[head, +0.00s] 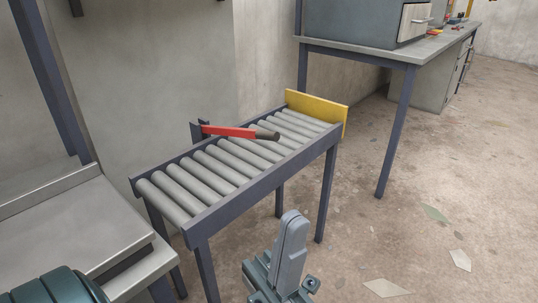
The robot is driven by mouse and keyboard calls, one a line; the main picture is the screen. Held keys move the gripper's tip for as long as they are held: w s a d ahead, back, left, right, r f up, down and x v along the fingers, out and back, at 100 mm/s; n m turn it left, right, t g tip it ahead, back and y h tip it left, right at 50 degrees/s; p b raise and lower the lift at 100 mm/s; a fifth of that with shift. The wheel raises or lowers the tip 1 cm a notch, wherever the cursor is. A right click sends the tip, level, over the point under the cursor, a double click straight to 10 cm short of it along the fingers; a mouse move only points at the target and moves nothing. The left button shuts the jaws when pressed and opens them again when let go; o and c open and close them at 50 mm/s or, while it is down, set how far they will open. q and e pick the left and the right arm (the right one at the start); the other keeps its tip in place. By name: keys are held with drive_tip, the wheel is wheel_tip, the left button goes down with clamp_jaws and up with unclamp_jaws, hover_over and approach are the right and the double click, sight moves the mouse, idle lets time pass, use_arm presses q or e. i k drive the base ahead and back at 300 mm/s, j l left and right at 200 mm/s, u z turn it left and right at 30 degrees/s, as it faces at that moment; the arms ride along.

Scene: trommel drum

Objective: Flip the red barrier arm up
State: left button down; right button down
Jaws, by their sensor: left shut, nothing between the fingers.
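The red barrier arm (229,131) lies roughly level across the roller conveyor (245,195). It is hinged at a dark post (198,133) on the conveyor's far side, and its dark grey tip (266,135) points right over the rollers. My left gripper (293,222) is at the bottom centre, in front of the conveyor's near side and apart from the barrier arm. Its fingers are shut together, pointing up in the picture, with nothing held. My right gripper is not in view.
A yellow end plate (318,110) stands at the conveyor's far right end. A grey metal table (75,235) is at the left. A workbench (400,52) with a grey cabinet stands at the back right. The floor right of the conveyor is mostly clear, with scattered flat scraps.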

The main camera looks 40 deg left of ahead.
sight(254, 133)
drive_tip(key=k+l+u, duration=0.1)
drive_tip(key=u, duration=0.7)
drive_tip(key=k+u, duration=0.15)
drive_tip(key=u, duration=0.25)
drive_tip(key=k+u, duration=0.1)
drive_tip(key=u, duration=0.25)
drive_tip(key=i, duration=0.45)
